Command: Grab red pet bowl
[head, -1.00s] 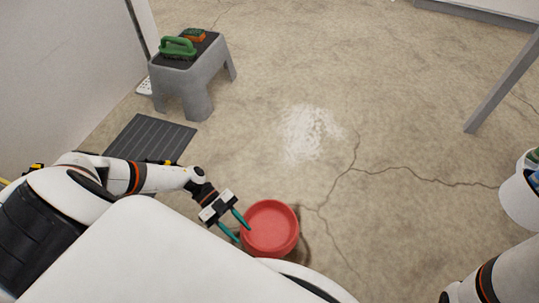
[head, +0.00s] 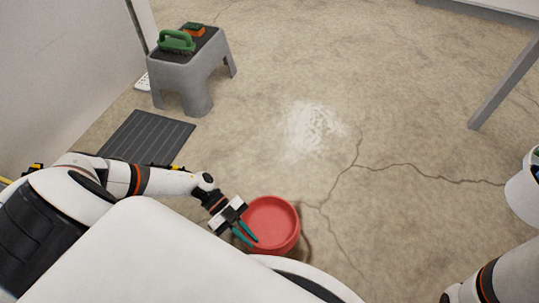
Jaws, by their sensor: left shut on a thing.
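The red pet bowl (head: 273,222) is round and looks empty. It is low in the middle of the head view, close in front of my body, with a dark shadow at its right. My left gripper (head: 247,238) is at the bowl's left side, its teal fingers shut on the bowl's left rim. My white body hides part of the floor below the bowl. My right arm shows at the lower right corner, but its gripper is out of view.
A grey step stool (head: 190,68) holds a green brush (head: 176,41) and an orange sponge (head: 194,31). A dark ribbed mat (head: 148,137) lies left. A white bucket (head: 523,193) stands at the right edge. White powder (head: 312,128) marks the cracked, otherwise clear floor.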

